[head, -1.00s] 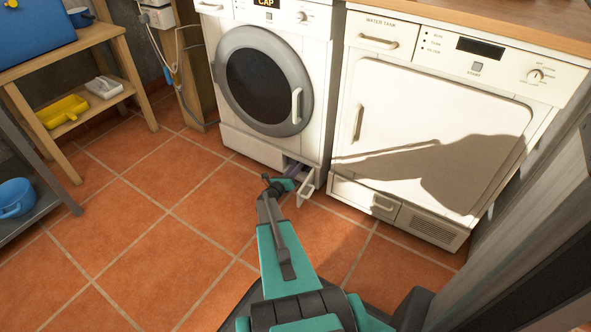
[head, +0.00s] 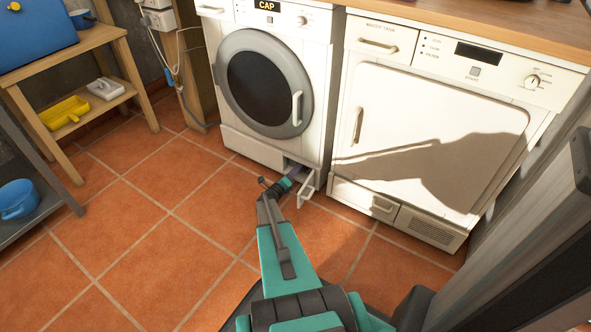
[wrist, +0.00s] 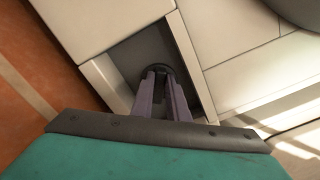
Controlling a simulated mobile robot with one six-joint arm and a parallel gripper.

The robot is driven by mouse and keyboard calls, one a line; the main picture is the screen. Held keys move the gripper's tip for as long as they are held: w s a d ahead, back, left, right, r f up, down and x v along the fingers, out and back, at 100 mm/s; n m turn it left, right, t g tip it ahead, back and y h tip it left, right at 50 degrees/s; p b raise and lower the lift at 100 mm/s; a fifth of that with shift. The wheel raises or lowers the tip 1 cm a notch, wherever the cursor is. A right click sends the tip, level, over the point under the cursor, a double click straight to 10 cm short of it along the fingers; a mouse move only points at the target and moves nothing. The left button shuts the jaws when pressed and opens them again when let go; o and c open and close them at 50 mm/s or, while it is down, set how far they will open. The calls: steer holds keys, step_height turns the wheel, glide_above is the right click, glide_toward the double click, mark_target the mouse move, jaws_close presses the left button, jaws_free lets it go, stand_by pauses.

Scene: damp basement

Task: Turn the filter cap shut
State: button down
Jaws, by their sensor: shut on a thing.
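The washing machine (head: 262,134) stands at the back centre, with its small filter flap (head: 306,184) open at the lower right and "CAP" on its display. In the wrist view my gripper (wrist: 166,74) reaches into the dark recess (wrist: 142,58) behind the flap. Its two fingers are shut on the filter cap (wrist: 157,52), a dark round piece mostly hidden by the fingers. In the head view the gripper (head: 290,176) is small and points into the opening, and the cap cannot be made out.
The dryer (head: 436,140) stands to the right of the washer. The tiled floor (head: 130,210) is clear.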

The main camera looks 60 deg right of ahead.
steer(key=n, duration=0.1)
steer(key=n+p, duration=0.1)
steer(key=n, duration=0.1)
steer(key=shift+w+d+n+p, duration=0.15)
steer(key=shift+n+p, duration=0.15)
steer(key=shift+f+n+p, duration=0.15)
steer(key=shift+n+p, duration=0.25)
steer(key=shift+n, duration=0.45)
steer(key=shift+f+n+p, duration=0.15)
steer(key=shift+n+p, duration=0.25)
steer(key=shift+n, duration=0.45)
steer(key=c, duration=1.7)
jaws_free()
steer(key=shift+a, duration=0.25)
steer(key=a+p, duration=0.3)
steer(key=a, duration=1)
steer(key=shift+a, duration=0.3)
